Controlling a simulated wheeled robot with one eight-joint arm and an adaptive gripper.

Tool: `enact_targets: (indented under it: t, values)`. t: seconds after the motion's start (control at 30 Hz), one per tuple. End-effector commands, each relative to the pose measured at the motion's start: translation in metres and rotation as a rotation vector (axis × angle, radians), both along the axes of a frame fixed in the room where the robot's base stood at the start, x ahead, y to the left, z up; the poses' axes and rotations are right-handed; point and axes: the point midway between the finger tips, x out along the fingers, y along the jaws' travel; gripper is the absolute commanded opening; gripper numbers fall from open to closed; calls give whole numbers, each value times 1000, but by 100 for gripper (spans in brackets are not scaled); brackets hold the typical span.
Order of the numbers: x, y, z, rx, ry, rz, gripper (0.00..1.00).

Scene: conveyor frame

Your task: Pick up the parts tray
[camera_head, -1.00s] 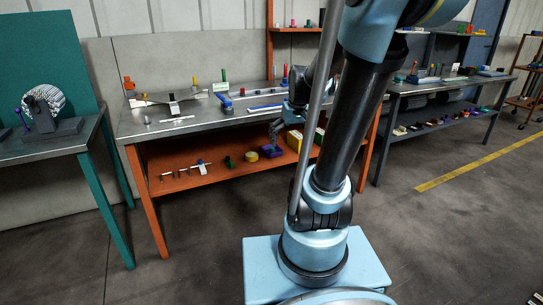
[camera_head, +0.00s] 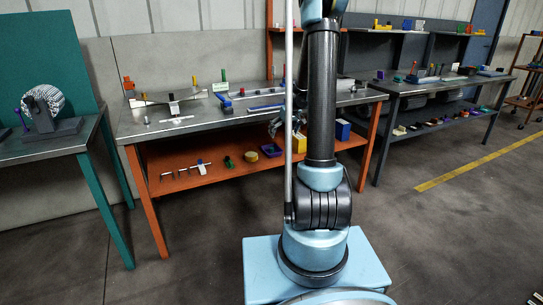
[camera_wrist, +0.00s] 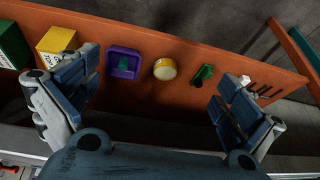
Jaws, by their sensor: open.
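A small purple tray (camera_head: 271,150), which looks like the parts tray, lies on the orange lower shelf of the middle workbench. In the wrist view the purple tray (camera_wrist: 123,75) shows just right of my left finger, between the yellow box and a yellow round piece. My gripper (camera_wrist: 158,92) is open and empty, its two fingers wide apart. In the head view my gripper (camera_head: 275,128) is near the bench's front edge, above the tray and partly hidden by my arm. No contact with the tray shows.
The orange shelf (camera_head: 215,175) also holds a yellow box (camera_wrist: 55,47), a green box (camera_wrist: 12,45), a yellow round piece (camera_wrist: 165,69) and a green part (camera_wrist: 203,75). The metal benchtop (camera_head: 190,122) overhangs the shelf and carries several tools. Floor in front is clear.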

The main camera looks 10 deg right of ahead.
Motion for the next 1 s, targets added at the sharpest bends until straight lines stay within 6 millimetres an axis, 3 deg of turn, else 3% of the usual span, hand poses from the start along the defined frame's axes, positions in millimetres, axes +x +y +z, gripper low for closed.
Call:
enact_targets:
  t: [0.2,0.5,0.8,1.0]
  values:
    - [53,-11,-50,6,-32,36,100]
    - [109,-25,-130,9,-78,87,100]
    - [142,-37,-204,10,-116,127,100]
    - [150,-39,-224,10,-129,138,100]
